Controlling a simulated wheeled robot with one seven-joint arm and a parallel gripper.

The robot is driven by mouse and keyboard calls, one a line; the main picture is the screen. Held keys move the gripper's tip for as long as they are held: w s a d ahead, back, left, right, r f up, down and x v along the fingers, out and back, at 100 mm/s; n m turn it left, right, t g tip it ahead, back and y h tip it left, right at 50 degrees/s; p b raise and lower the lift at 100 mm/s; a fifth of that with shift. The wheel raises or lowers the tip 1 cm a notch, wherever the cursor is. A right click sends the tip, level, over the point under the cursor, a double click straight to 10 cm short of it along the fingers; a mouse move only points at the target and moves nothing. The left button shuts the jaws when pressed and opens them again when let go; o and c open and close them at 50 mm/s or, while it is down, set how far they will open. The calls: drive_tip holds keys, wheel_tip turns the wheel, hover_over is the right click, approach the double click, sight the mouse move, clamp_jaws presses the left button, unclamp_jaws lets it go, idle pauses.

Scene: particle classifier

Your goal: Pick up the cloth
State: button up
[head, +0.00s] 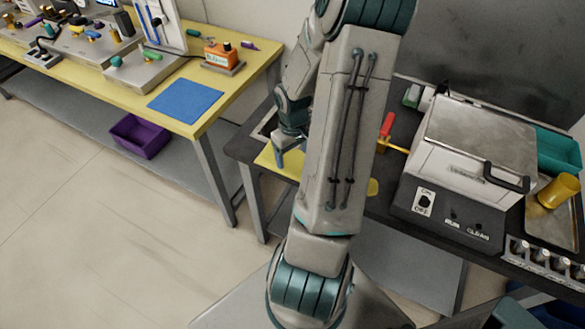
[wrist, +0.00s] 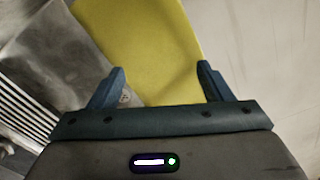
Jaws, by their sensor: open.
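My gripper (head: 281,153) is at the left end of the dark table, partly hidden behind my arm. In the wrist view my gripper (wrist: 161,70) is open, with nothing between its fingers. A flat yellow sheet (wrist: 150,35) lies below and ahead of the fingers; I cannot tell whether it is a cloth or a mat. In the head view the yellow sheet (head: 268,159) shows beside my gripper, and my arm hides part of it. A flat blue square (head: 186,101), cloth-like, lies on the yellow bench, well apart from my gripper.
A white and grey machine (head: 468,160) with an on/off switch stands on the dark table (head: 240,148). A red-handled tool (head: 387,125) is left of it, and a yellow cup (head: 558,191) right of it. A purple bin (head: 140,134) sits under the yellow bench (head: 222,108). The left floor is clear.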

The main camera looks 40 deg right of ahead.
drive_tip(key=shift+f, duration=0.55)
drive_tip(key=shift+c, duration=0.2)
clamp_jaws()
wheel_tip(320, 180, up, 12)
drive_tip(key=p, duration=1)
drive_tip(key=shift+p, duration=0.35)
